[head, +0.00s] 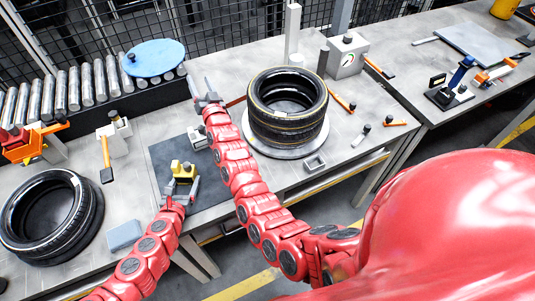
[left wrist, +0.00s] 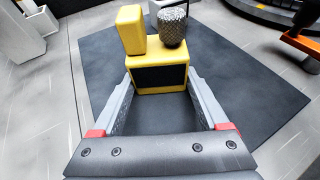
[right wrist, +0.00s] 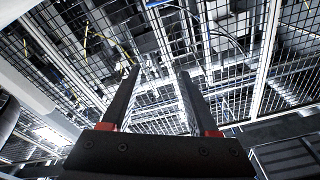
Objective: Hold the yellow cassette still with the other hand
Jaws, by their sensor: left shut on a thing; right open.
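The yellow cassette (head: 184,171) stands on the dark mat (head: 221,182) on the workbench. In the left wrist view the cassette (left wrist: 160,76) has a black front panel, a yellow block and a knurled grey knob on top. My left gripper (head: 182,187) is shut on the cassette, with one finger at each side of its lower body. My right gripper (head: 206,90) is open and empty, raised beyond the mat near the roller conveyor.
Stacked tyres (head: 287,105) sit on a round plate right of my right arm. More tyres (head: 50,215) lie at the left. A roller conveyor (head: 75,88) and a blue disc (head: 153,58) are at the back. A grey-blue block (head: 124,235) lies near the front edge.

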